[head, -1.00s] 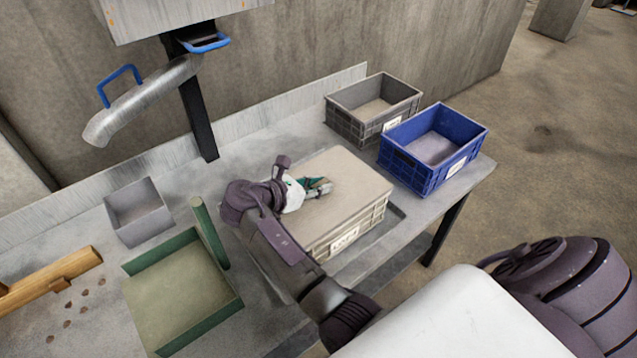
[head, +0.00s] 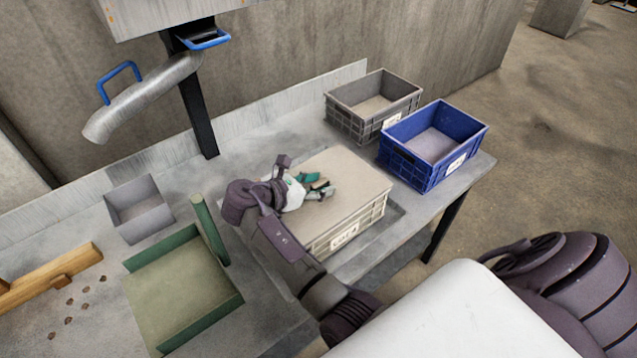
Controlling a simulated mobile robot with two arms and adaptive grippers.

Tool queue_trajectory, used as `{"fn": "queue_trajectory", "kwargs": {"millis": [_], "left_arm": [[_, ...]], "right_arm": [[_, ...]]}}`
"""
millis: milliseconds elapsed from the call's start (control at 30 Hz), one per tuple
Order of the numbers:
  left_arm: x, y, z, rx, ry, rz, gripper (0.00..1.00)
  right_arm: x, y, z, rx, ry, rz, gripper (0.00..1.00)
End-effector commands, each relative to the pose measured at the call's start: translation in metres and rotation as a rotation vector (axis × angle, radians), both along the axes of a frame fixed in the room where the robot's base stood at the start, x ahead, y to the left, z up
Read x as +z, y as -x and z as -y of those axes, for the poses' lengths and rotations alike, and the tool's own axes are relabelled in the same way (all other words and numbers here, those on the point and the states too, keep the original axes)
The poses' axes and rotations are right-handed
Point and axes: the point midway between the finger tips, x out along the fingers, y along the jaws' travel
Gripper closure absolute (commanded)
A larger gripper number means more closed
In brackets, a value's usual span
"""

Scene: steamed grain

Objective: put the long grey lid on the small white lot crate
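The white lot crate (head: 370,220) stands on the bench with a label on its front side. A flat, long grey-beige lid (head: 350,175) lies over its top and looks level with the rim. The crate's inside is hidden. My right gripper (head: 322,187) is over the left part of the lid, with its teal-tipped fingers spread apart and nothing seen between them. I cannot tell whether the fingertips touch the lid. My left gripper is not in view.
A grey crate (head: 341,118) and a blue crate (head: 401,171), both open, stand behind and right. A green tray (head: 180,290) with a green upright bar, a small grey bin (head: 140,214) and a wooden tool (head: 50,278) are at left. A metal spout (head: 140,108) hangs above.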

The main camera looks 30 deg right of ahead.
Motion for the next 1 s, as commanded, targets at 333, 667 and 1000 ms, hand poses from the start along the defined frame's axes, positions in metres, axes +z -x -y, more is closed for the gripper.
{"fn": "queue_trajectory", "kwargs": {"millis": [333,667,1000], "left_arm": [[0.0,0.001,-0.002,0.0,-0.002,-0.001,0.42],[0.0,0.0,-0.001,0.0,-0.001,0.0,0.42],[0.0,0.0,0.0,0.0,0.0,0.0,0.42]], "right_arm": [[0.008,0.0,0.0,0.0,-0.001,0.003,0.48],[0.07,-0.001,0.0,0.0,0.0,0.005,0.48],[0.1,0.0,0.0,0.001,0.0,-0.001,0.48]]}}
